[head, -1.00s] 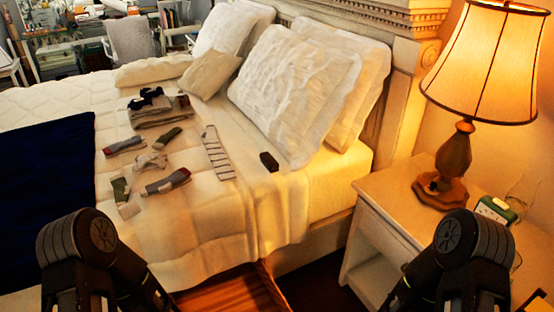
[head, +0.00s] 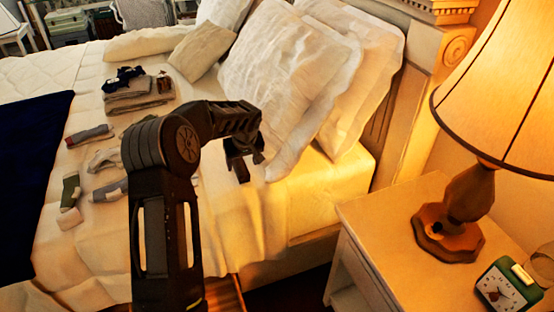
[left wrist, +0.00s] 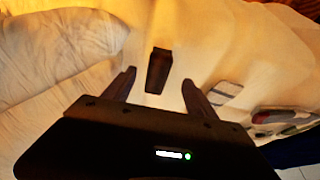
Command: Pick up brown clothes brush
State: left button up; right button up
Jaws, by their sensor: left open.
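The brown clothes brush (left wrist: 158,70) is a small dark block lying on the pale bedding in the left wrist view. It lies between and slightly beyond the two spread fingertips of my left gripper (head: 243,170), with bare bedding on both sides of it. The gripper is open and empty. In the head view the left gripper hangs over the bed near the pillows; I cannot tell the dark brush from the dark fingers there. My right gripper is not in view.
Striped sock (left wrist: 222,93) and other socks (head: 90,135) lie on the bed, with folded clothes (head: 138,100) behind. White pillows (head: 285,75) stand close beyond the left gripper. A nightstand (head: 385,215) with a lamp (head: 455,215) and green clock (head: 507,287) is at the right.

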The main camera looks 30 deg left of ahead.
aim_at(242, 169)
pick_arm(q)
jog(key=shift+w+a+r, duration=0.2)
jog(key=shift+w+r, duration=0.1)
jog(key=shift+s, duration=0.2)
jog(key=shift+x, duration=1.3)
jog(key=shift+w, duration=0.1)
jog(key=shift+w+a+f+p, duration=0.1)
jog(key=shift+a+f+p, duration=0.05)
jog(key=shift+f+p, duration=0.3)
jog(key=x, duration=0.4)
jog(key=shift+w+a+p, duration=0.1)
jog(key=shift+w+p, duration=0.05)
jog(key=shift+p, duration=0.15)
